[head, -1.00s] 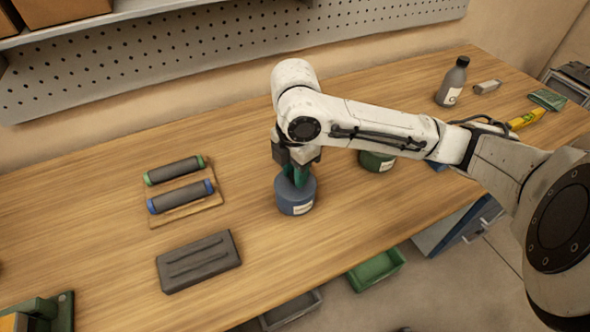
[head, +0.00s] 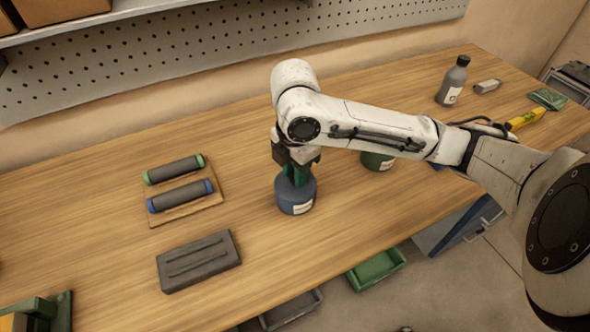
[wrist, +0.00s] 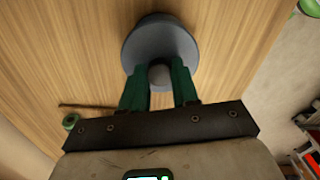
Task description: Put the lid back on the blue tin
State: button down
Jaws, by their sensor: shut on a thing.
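The blue tin (head: 297,202) with a white label stands upright on the wooden bench. A grey-blue round lid (wrist: 160,42) with a knob fills the top middle of the wrist view. The lid looks to be on or right at the top of the tin; a small gap between them cannot be ruled out. My gripper (head: 296,178) points down over the tin. In the wrist view its green fingers (wrist: 160,75) are shut on the lid's knob. The lid hides the tin's opening.
A green tin (head: 377,161) stands to the right, partly behind my arm. Two rollers on a wooden board (head: 213,209) and a dark grey block (head: 198,262) lie to the left. A grey bottle (head: 453,82) stands at the back right. Bare bench surrounds the blue tin.

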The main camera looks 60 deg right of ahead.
dwell(0.3)
jog(key=c, duration=0.8)
grip_release()
jog(key=shift+o, duration=0.4)
jog(key=o, duration=0.4)
jog(key=shift+o, duration=0.2)
jog(key=shift+r+p, duration=2.9)
jog(key=shift+r, duration=0.6)
jog(key=shift+c, duration=0.5)
